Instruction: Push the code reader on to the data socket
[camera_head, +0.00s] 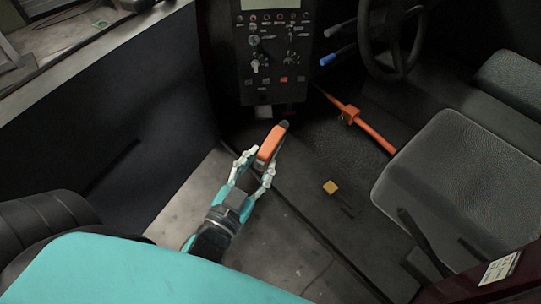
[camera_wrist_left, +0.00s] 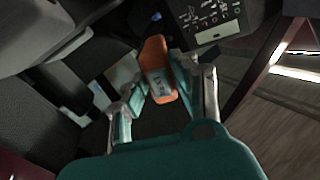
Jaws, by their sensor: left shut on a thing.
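The code reader (camera_head: 271,144) is an orange hand-held block with a dark tip. My left gripper (camera_head: 259,164) is shut on its near end, and the dark tip points up and away toward the underside of the control panel. In the left wrist view the code reader (camera_wrist_left: 155,55) sits between the two fingers, its grey-blue face partly showing. I cannot make out the data socket for certain; the area under the panel is dark. The code reader looks apart from the panel in the head view. My right gripper is not in view.
A control panel (camera_head: 273,48) with knobs and switches stands ahead. A steering wheel (camera_head: 391,40), an orange lever (camera_head: 370,129) and a grey seat (camera_head: 440,180) are to the right. A dark door panel (camera_head: 110,130) is on the left.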

